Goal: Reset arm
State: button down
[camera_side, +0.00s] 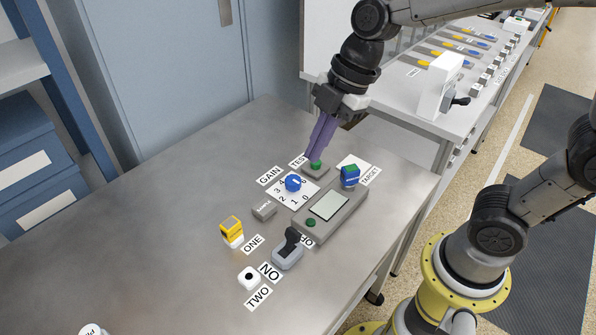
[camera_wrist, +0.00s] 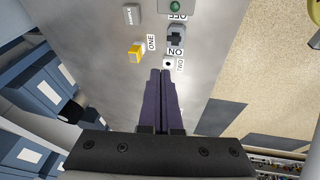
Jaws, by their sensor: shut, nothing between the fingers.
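My gripper (camera_side: 312,156) has long purple fingers, shut together with nothing between them. In the side view the fingertips are over the green TEST button (camera_side: 316,165) at the back of the panel; I cannot tell whether they touch it. In the wrist view the gripper (camera_wrist: 161,72) points up the picture, its tips just below the white block (camera_wrist: 168,64) at TWO. My arm comes down from the top right in the side view.
On the metal table stand a blue GAIN knob (camera_side: 293,183), a grey unit with a screen (camera_side: 330,205), a blue-and-green block (camera_side: 350,176) at TARGET, a grey switch (camera_side: 288,250) and a yellow block (camera_side: 231,231) at ONE. The table's left part is mostly clear.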

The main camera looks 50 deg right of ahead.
jog(key=s+d+r+m+t+h, duration=0.2)
jog(key=s+d+m, duration=0.7)
jog(key=s+m, duration=0.5)
jog(key=shift+d+m+t+h, duration=0.4)
jog(key=shift+m+t+h, duration=0.25)
jog(key=shift+m, duration=0.85)
